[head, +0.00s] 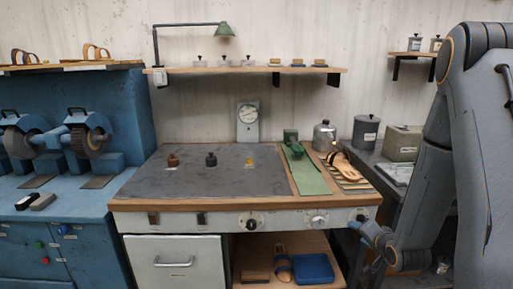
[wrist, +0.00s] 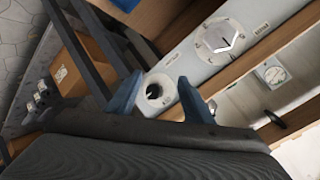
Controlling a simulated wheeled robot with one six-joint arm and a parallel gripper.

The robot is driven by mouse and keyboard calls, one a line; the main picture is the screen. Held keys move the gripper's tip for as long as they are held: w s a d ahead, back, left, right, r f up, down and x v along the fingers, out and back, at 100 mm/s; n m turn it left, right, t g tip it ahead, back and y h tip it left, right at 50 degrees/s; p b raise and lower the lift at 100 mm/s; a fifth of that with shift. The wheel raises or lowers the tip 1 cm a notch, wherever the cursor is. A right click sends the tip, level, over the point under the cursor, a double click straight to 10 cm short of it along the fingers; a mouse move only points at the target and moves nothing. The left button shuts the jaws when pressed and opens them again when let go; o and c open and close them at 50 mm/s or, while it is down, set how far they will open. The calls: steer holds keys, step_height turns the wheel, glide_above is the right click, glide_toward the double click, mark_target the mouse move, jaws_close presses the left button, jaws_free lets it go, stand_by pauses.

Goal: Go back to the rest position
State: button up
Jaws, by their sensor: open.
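My gripper (head: 370,230) is low at the right front corner of the workbench (head: 150,204), just off its front panel. The rest of my arm rises at the right edge of the head view. In the wrist view my gripper (wrist: 162,98) shows two blue fingers spread apart with nothing held. A dark knob (wrist: 154,92) on the panel appears in the gap between them; I cannot tell whether they touch it. The same knob (head: 361,215) shows beside my gripper in the head view. No marker of the rest position shows.
A pale knob (head: 318,219) and another dark knob (head: 251,224) sit along the panel. A sandal (head: 340,163) lies on the bench's right end. A side counter with a grey box (head: 402,143) stands close to my arm. Blue grinding machines (head: 130,110) stand left.

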steer(key=s+a+r+n+g, duration=0.3)
steer(key=s+a, duration=0.2)
steer(key=s, duration=0.3)
steer(key=s+a+r+n+g, duration=0.3)
steer(key=s+a+g, duration=0.1)
steer(key=s, duration=0.5)
steer(key=s+a+r+n+g, duration=0.3)
steer(key=s+a, duration=0.3)
steer(key=s, duration=0.3)
steer(key=shift+a+r+n+g, duration=0.3)
steer(key=shift+a+n+g, duration=0.15)
steer(key=shift+g, duration=0.25)
